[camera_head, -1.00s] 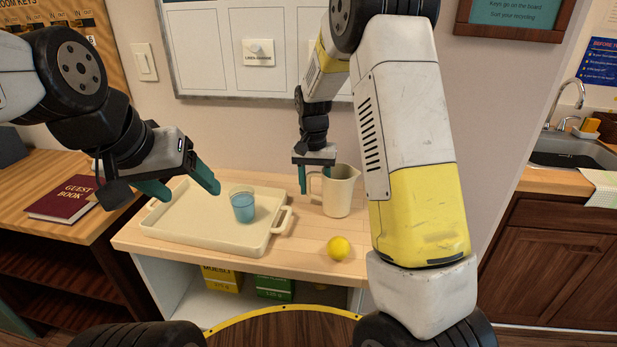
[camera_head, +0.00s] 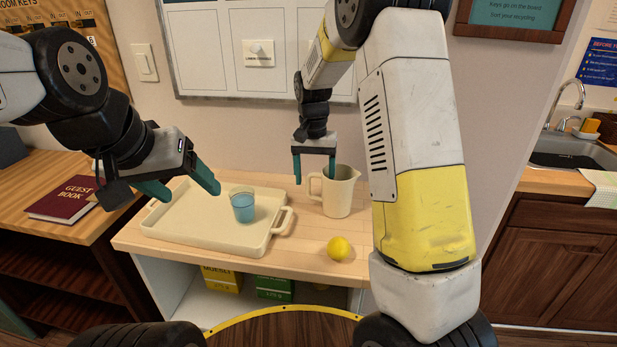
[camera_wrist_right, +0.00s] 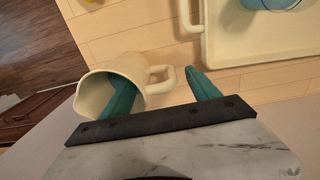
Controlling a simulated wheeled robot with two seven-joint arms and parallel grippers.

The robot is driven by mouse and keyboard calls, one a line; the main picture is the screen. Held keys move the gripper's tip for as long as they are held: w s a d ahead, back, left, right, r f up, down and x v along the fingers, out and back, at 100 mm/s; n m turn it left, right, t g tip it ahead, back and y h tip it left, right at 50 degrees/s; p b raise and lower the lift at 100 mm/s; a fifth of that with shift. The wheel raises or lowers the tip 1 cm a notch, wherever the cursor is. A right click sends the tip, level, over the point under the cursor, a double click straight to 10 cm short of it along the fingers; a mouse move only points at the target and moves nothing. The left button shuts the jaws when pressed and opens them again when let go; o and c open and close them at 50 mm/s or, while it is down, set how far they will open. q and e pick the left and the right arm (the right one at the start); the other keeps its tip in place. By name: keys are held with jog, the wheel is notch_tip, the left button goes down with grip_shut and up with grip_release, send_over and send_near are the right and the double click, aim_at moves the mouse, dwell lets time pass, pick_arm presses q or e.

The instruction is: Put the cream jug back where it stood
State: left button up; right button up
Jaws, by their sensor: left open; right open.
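The cream jug (camera_head: 341,194) stands upright on the light wooden counter, to the right of the tray, with its handle toward the left. It also shows in the right wrist view (camera_wrist_right: 98,92). My right gripper (camera_head: 314,181) is open and empty, above the jug's handle side. In the right wrist view my right gripper (camera_wrist_right: 160,82) has one finger overlapping the jug's mouth and the other beyond the handle; whether either touches cannot be told. My left gripper (camera_head: 182,188) is open and empty above the left part of the tray.
A cream tray (camera_head: 205,235) holds a blue glass (camera_head: 242,207). A yellow lemon (camera_head: 339,248) lies on the counter (camera_head: 295,259) in front of the jug. A red guest book (camera_head: 64,198) lies on the left desk. The wall is close behind. A sink (camera_head: 570,152) is at far right.

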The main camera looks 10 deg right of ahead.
notch_tip(320, 180, up, 9)
jog(key=shift+a+f, duration=0.15)
jog(key=shift+f, duration=0.05)
jog(key=s+d+r+n+t+y, duration=0.1)
jog(key=s+d+r+t+y, duration=0.15)
jog(key=s+r, duration=0.65)
jog(key=s+d+f+n+t, duration=0.1)
jog(key=s+n+t, duration=0.1)
jog(key=s, duration=1.5)
jog(key=shift+d+f+n+t, duration=0.3)
jog(key=shift+d+n+t, duration=0.1)
jog(key=shift+t, duration=0.45)
